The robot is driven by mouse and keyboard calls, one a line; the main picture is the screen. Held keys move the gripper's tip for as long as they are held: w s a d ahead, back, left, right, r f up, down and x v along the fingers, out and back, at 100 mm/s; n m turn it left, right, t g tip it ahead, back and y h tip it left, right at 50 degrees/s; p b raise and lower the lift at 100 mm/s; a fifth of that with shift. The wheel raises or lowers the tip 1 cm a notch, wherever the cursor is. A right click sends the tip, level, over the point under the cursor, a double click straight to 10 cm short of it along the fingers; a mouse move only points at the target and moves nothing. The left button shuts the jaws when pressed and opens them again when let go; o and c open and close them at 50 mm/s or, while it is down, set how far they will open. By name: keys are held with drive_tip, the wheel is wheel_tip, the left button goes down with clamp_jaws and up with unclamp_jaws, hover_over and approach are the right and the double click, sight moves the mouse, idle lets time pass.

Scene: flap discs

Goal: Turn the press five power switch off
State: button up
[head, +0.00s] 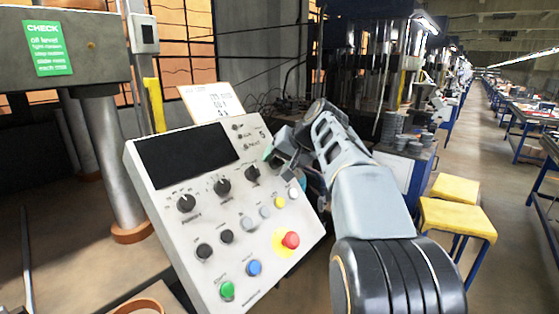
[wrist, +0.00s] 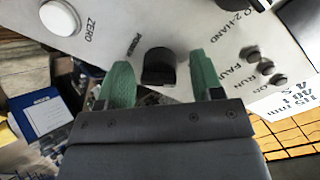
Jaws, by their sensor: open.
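The power switch (wrist: 158,66) is a black rotary knob on a pale control panel (head: 150,207), with a POWER label beside it in the wrist view. My gripper (wrist: 162,72) is open, with one green-padded finger on each side of the knob and a visible gap to each. I cannot tell whether the fingers touch the panel. In the head view my gripper (head: 277,155) is at the panel's upper right edge and seems to hide the power switch.
Close by are a white ZERO button (wrist: 60,17), another black knob (head: 252,174) and small indicator lamps (wrist: 265,67). A red emergency button (head: 291,240) sits lower on the panel. Yellow stools (head: 457,219) stand at right beside an open aisle.

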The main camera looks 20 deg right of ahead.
drive_tip(key=v, duration=1.4)
drive_tip(key=shift+p, duration=0.3)
